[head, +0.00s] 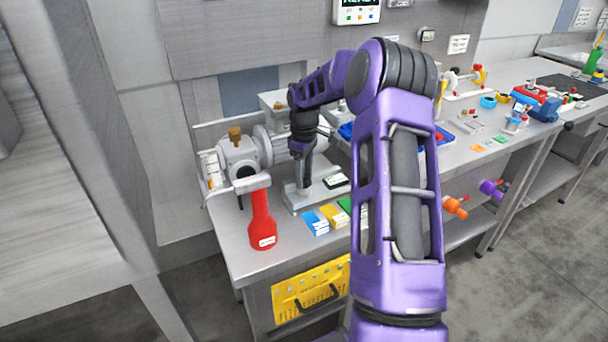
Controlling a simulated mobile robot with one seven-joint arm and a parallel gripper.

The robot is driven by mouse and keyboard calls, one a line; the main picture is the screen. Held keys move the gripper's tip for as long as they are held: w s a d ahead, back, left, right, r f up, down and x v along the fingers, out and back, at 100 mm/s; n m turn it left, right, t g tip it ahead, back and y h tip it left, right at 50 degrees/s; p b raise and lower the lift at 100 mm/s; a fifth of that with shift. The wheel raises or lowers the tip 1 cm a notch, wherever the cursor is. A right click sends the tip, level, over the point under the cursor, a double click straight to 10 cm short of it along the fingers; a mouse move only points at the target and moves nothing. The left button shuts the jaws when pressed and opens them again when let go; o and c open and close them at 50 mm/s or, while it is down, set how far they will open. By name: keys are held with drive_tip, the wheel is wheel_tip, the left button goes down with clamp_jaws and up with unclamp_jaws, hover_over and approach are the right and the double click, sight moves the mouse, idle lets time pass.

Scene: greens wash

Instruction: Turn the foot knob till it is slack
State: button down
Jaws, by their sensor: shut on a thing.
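A grey machine with a round flanged body (240,158) stands on the bench at the left, with a brass-coloured fitting (235,134) on top. A grey foot plate (313,193) lies beside it on the right. My gripper (304,183) points down at the foot plate and is shut at its tips. The foot knob is small and mostly hidden by my fingers, so its shape and turn cannot be made out. My purple arm covers the part of the bench right of the foot.
Blue and yellow cards (333,215) lie near the bench's front edge. A yellow panel (307,290) hangs below. Orange (455,207) and purple (493,189) knobs stick out at the right. Small tools crowd the far right bench.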

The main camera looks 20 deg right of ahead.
drive_tip(key=m+p, duration=0.1)
drive_tip(key=m, duration=0.2)
drive_tip(key=shift+r+m, duration=0.1)
drive_tip(key=shift+m, duration=0.2)
drive_tip(key=m, duration=0.3)
drive_tip(key=shift+m+p, duration=0.3)
drive_tip(key=shift+p, duration=0.05)
drive_tip(key=m+p, duration=0.1)
drive_tip(key=m, duration=0.6)
drive_tip(key=m+p, duration=0.1)
drive_tip(key=m, duration=0.6)
drive_tip(key=shift+d+m+p, duration=0.1)
drive_tip(key=shift+m+p, duration=0.2)
drive_tip(key=shift+p, duration=0.05)
drive_tip(key=m+p, duration=0.1)
drive_tip(key=m, duration=0.3)
drive_tip(key=shift+m+p, duration=0.4)
drive_tip(key=shift+m, duration=1.2)
